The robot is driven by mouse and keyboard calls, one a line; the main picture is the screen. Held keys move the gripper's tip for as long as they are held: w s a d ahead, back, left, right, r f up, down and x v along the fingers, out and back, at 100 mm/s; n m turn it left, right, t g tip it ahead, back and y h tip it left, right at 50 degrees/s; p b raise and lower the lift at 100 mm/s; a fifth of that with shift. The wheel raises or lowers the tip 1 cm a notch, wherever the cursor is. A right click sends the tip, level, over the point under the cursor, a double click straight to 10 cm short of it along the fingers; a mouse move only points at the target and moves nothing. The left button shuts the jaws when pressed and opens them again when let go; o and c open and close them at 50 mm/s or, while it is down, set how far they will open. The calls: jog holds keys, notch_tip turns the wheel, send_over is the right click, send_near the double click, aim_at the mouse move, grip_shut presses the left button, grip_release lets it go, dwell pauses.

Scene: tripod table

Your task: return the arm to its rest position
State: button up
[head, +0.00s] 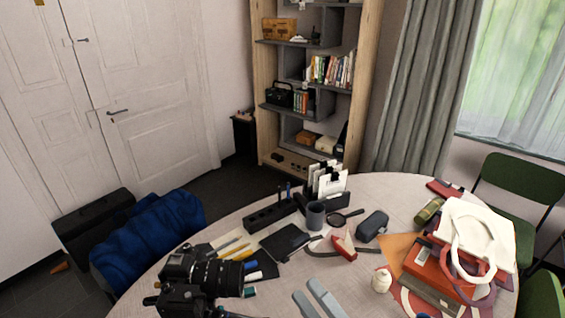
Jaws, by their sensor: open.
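My gripper (306,288) shows at the bottom edge of the head view as two light grey fingers, apart, with nothing seen between them. It is over the near part of the round table (375,190). The rest of my arm is out of the frame. To its left is a black camera (205,277) on a tripod, partly cut off by the bottom edge. To its right is a small cream jar (381,281).
A red stapler-like object (343,246), a dark case (372,226) and a grey cup (316,215) stand beyond my gripper. A white bag (475,232) lies on red boxes at the right. A black notebook (285,242) lies left of centre. Green chairs (515,190) stand beyond the table.

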jog(key=s+d+f+m+t+h+b, duration=0.1)
jog(key=s+d+f+m+t+h, duration=0.1)
jog(key=s+d+m+h, duration=1.2)
jog(key=s+f+m+g+b, duration=0.2)
jog(key=s+m, duration=0.7)
jog(key=s, duration=0.8)
jog(key=f+g, duration=0.1)
jog(key=g, duration=0.1)
jog(key=shift+s+d+g+h, duration=0.3)
jog(key=shift+s, duration=0.1)
jog(key=shift+o, duration=0.3)
